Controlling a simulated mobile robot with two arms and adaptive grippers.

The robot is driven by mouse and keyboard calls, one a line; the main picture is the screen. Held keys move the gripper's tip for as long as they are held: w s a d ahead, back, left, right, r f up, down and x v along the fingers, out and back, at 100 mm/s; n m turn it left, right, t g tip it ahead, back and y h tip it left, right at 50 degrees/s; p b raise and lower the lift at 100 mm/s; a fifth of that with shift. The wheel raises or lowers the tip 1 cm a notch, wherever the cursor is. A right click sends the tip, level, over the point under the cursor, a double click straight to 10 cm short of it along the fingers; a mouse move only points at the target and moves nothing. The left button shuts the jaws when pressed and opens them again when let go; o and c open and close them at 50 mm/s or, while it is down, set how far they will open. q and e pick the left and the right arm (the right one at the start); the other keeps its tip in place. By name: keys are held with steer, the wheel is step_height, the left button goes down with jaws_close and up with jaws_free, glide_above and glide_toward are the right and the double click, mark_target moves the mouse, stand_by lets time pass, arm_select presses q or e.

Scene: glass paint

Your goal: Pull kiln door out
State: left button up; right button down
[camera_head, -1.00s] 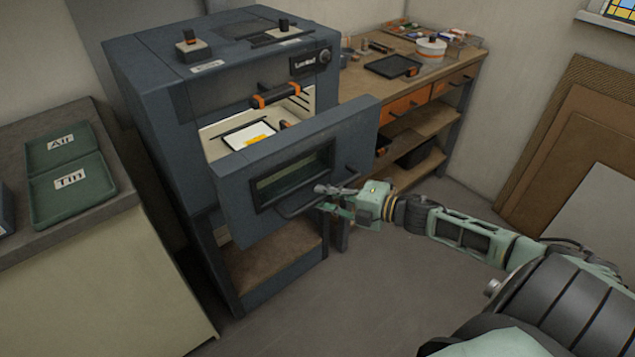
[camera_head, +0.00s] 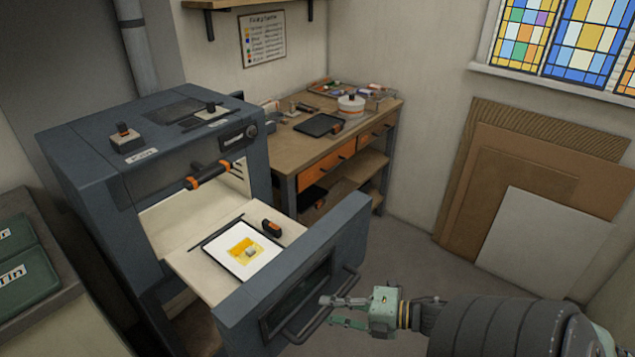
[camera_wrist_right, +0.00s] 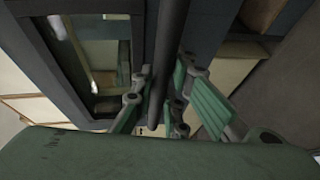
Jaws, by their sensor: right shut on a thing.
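The kiln (camera_head: 85,170) is a dark blue-grey cabinet at the left of the head view. Its door (camera_head: 352,235) is a drawer-like front, standing well out from the body, with a pale shelf (camera_head: 190,262) behind it. The door has a dark window and a dark bar handle (camera_head: 312,325). My left gripper is not in view.
On the shelf lie a white sheet with a yellow patch (camera_head: 240,247) and a small black and orange block (camera_head: 271,227). A wooden workbench (camera_head: 275,157) stands behind. Boards (camera_head: 545,235) lean on the right wall.

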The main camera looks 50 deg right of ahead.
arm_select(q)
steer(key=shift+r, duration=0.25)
arm_select(e)
steer(key=shift+s, duration=0.65)
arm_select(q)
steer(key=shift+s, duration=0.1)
arm_select(e)
steer(key=c, duration=1.7)
jaws_free()
steer(key=shift+c, duration=0.2)
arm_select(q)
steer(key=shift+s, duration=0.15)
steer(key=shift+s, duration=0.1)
arm_select(e)
steer(key=v, duration=1.2)
steer(key=shift+d, duration=0.15)
